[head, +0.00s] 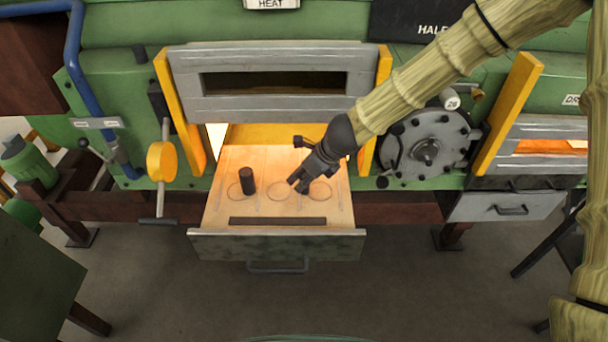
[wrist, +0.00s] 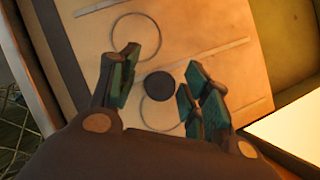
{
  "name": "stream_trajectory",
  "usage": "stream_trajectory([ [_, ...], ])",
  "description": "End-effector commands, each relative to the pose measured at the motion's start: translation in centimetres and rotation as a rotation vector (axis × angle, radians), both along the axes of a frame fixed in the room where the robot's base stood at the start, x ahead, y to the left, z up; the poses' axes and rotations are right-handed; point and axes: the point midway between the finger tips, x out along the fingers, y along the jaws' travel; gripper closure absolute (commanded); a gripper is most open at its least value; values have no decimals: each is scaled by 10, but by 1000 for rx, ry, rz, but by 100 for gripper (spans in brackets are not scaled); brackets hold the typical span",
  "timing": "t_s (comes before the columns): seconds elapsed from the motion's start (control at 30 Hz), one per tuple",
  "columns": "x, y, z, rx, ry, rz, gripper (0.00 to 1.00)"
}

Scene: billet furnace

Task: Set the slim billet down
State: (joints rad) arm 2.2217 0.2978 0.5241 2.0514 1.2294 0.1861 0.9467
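A dark, upright cylindrical billet (head: 247,181) stands at the left ring mark on the pulled-out tray (head: 228,163). My gripper (head: 297,185) is low over the tray, to the right of that billet, near the middle and right ring marks. In the wrist view, the fingers of my gripper (wrist: 158,90) are apart. A dark round end (wrist: 160,86) shows between them, with a gap on its left side. It looks like a billet seen end-on. The head view does not show it clearly, and I cannot tell whether it rests on the tray.
A dark flat bar (head: 278,221) lies along the front of the tray, behind the drawer front with its handle (head: 278,267). The grey furnace door (head: 272,83) is above the tray, between yellow posts. The middle ring mark (head: 281,188) looks bare.

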Motion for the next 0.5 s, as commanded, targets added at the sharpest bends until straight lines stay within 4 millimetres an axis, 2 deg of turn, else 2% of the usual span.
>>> stream_trajectory([
  [0.3,0,-1,4,0,-1,0,52],
  [0.5,-5,-7,20,-2,-3,2,52],
])
